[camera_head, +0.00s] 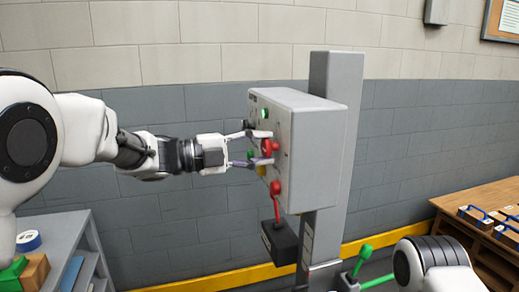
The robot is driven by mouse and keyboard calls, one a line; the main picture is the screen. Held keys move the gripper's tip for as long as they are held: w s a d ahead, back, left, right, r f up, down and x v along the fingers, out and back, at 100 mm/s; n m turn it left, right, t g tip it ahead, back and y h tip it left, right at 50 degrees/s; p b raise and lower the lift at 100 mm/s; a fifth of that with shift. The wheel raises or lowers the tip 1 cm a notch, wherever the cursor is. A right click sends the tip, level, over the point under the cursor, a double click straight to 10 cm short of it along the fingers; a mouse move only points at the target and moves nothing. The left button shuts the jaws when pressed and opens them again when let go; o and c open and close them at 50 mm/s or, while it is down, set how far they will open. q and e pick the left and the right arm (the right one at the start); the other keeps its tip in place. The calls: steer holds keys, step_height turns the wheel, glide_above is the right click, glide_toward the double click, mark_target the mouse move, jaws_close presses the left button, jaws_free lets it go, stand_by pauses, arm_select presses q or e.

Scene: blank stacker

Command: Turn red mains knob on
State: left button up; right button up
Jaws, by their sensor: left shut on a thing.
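The red mains knob (267,146) is on the front face of a grey control box (318,150), which is mounted on a grey post. My left gripper (263,148) reaches in from the left. Its two fingers are on either side of the knob, shut on it, and partly hide it. The knob's exact angle is hard to tell from this side. My right arm (435,265) shows only in part at the lower right; its gripper is out of view.
A red lever (276,190) with a black block (280,241) is below. A shelf (60,255) stands at lower left, a wooden bench (470,200) at right.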

arm_select(q)
steer(key=o, duration=1.1)
steer(key=shift+o, duration=0.2)
steer(key=v, duration=1.2)
